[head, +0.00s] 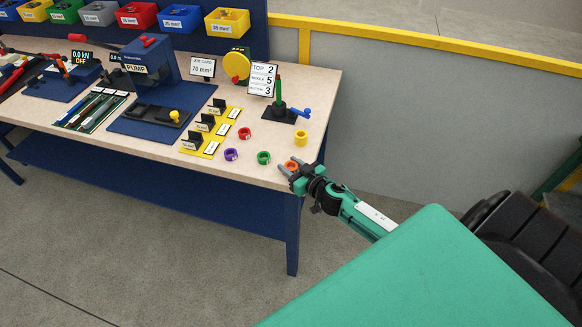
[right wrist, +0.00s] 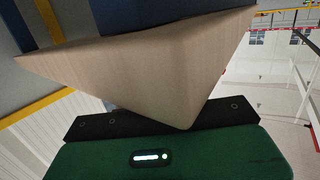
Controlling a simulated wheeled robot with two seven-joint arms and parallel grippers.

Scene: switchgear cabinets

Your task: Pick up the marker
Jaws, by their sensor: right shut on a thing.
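Small ring-shaped markers are on the right end of the wooden bench (head: 322,85): a red ring (head: 244,133), a purple ring (head: 231,154), a green ring (head: 264,158) and a yellow ring (head: 300,138). An orange ring (head: 291,165) is at the bench's front right edge, between the fingertips of my right gripper (head: 290,169). My right gripper is shut on it. I cannot tell whether the ring touches the bench. The right wrist view shows the bench corner (right wrist: 180,85), but not the fingertips or ring. My left gripper is out of view.
A yellow board (head: 213,145) with black holders stands left of the rings. A green post on a black base (head: 278,112) and a number card (head: 262,80) stand behind. A blue press (head: 150,65) and coloured bins (head: 180,18) are further left. Floor in front is clear.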

